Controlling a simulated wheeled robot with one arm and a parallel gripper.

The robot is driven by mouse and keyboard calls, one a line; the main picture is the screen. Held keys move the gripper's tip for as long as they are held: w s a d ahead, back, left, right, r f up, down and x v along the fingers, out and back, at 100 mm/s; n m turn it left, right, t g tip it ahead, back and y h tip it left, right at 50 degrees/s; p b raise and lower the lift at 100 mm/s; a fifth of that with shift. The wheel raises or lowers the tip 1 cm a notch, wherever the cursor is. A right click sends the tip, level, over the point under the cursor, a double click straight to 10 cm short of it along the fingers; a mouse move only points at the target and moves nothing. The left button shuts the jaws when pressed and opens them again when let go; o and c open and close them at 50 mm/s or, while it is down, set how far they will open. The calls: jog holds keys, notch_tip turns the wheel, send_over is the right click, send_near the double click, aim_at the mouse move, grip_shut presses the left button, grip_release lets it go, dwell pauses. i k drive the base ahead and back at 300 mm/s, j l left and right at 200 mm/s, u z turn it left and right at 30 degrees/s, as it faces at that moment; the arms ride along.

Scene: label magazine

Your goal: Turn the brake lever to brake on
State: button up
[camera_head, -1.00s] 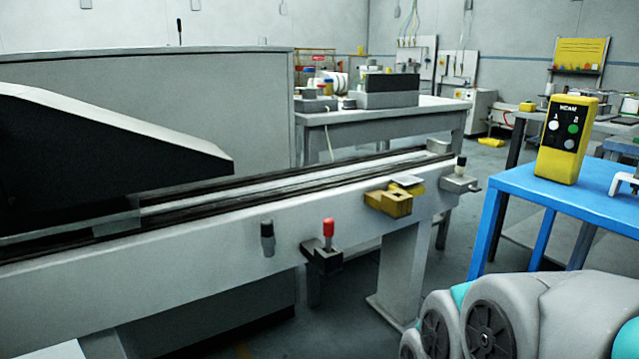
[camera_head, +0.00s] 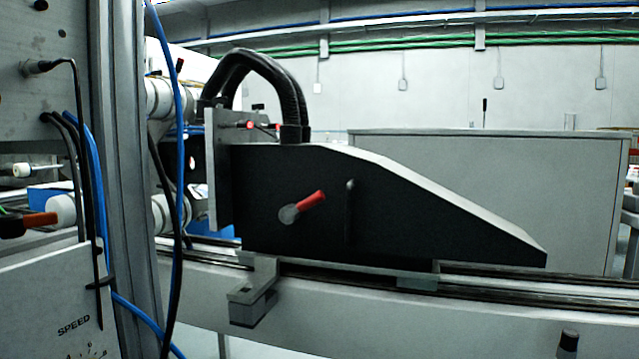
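A short lever with a red grip (camera_head: 311,200) sits on the side of a black wedge-shaped housing (camera_head: 390,205) in the middle of the view. Its round grey hub is at the lower left and the red grip points up and to the right. A thin dark upright handle (camera_head: 349,208) is just right of it. I see no lettering that marks either one as the brake lever. My gripper is not in view, and nothing touches the red lever.
A grey rail beam (camera_head: 420,315) runs below the housing, with a bracket (camera_head: 253,292) and a black knob (camera_head: 569,342) on it. At left stand a metal column (camera_head: 125,150), hanging cables and a panel marked SPEED (camera_head: 50,310). A grey cabinet (camera_head: 520,170) stands behind.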

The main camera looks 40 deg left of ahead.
aim_at(290, 214)
jog(key=u, duration=1.95)
